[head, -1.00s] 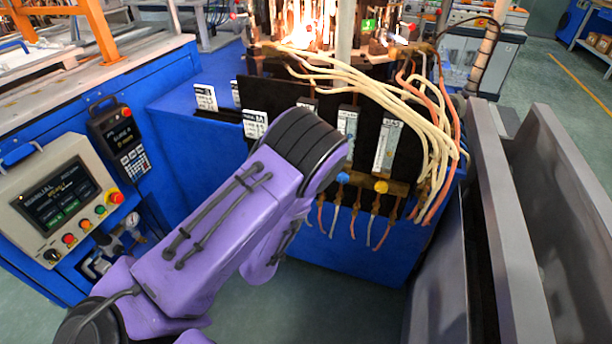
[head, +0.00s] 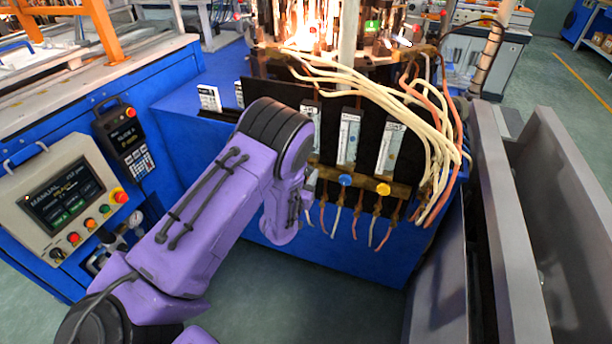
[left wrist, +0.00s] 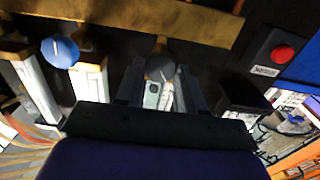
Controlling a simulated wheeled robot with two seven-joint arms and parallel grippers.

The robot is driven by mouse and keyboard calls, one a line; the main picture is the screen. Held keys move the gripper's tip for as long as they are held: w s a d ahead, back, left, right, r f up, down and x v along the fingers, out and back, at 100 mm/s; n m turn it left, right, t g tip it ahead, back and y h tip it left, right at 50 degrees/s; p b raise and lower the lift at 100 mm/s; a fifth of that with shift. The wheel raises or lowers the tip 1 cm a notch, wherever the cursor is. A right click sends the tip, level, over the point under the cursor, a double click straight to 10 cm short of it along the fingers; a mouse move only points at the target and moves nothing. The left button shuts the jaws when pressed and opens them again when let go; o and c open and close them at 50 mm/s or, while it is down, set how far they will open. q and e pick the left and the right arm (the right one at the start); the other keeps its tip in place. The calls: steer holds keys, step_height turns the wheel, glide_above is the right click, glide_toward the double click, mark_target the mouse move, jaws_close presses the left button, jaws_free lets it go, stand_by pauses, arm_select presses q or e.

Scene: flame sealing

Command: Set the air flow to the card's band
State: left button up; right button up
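A row of upright flow meters stands on a dark panel, with the right meter (head: 390,145), the middle meter (head: 348,138) and a partly covered left meter (head: 311,120). A blue knob (head: 345,180) and a yellow knob (head: 383,189) sit below them. My left gripper (left wrist: 161,88) is largely hidden behind my purple arm in the head view. My right gripper is out of view.
Pale and orange hoses (head: 410,95) hang over the panel's right side, below bright flames (head: 310,35). A control console (head: 62,195) and a handheld pendant (head: 125,138) are at the left. A red button (left wrist: 282,54) shows in the wrist view. Grey rails stand at the right.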

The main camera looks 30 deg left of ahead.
arm_select(q)
steer(key=shift+c, duration=1.2)
steer(key=n, duration=0.6)
steer(key=shift+a+f+n, duration=0.1)
steer(key=shift+n, duration=0.3)
steer(key=n, duration=0.7)
steer(key=shift+f+n+b, duration=0.1)
steer(key=shift+n+b, duration=0.2)
steer(key=shift+b, duration=0.1)
steer(key=o, duration=1)
